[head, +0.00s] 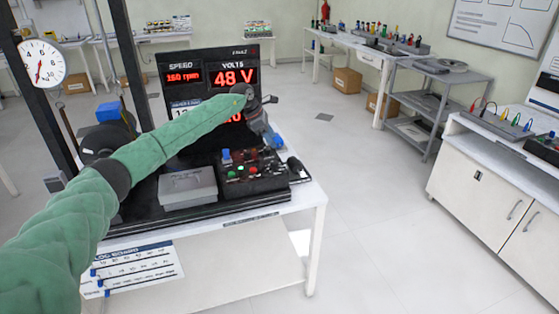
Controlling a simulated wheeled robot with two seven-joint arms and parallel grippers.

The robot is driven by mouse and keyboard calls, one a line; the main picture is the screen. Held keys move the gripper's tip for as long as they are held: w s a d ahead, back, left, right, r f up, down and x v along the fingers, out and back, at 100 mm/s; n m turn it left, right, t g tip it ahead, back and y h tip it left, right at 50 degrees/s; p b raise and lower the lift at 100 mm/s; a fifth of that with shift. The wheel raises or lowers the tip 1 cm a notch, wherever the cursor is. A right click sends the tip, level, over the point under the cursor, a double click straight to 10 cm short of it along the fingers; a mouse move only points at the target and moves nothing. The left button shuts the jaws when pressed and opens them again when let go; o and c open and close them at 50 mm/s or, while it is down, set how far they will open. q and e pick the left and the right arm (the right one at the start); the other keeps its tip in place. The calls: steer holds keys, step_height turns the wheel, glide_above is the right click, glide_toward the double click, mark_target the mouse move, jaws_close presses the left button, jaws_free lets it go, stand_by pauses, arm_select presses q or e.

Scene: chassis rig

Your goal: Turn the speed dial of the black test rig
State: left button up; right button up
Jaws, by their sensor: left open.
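The black test rig stands on a white table, with an upright display panel (237,54) reading SPEED 160 rpm and 48 V. At its front right is a black control box (256,185) with small blue, red and green controls. I cannot tell for sure which control is the speed dial; it may be hidden by my gripper. My green-sleeved left arm crosses in front of the rig. My left gripper (272,138) is open, above and behind the right side of the control box, and small in view. I cannot tell whether it touches anything. My right gripper is out of view.
A grey box (187,188) sits left of the control box. Black uprights (131,65) stand at the left of the rig. A grey cart (433,95) and a white cabinet (492,190) stand to the right, with clear floor between them and the rig table.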

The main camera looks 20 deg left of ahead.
mark_target(274, 162)
arm_select(q)
steer(key=s+f+p, duration=0.1)
steer(key=f, duration=0.1)
steer(key=s+d+f+m+g+p, duration=0.1)
steer(key=f, duration=0.2)
steer(key=s+f+m+g, duration=0.1)
steer(key=f, duration=0.2)
steer(key=shift+d+f+y+p, duration=0.1)
steer(key=shift+d+y+p, duration=0.2)
steer(key=shift+y+p, duration=0.1)
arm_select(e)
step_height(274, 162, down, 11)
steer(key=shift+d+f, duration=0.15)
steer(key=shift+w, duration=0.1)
arm_select(q)
steer(key=c, duration=1)
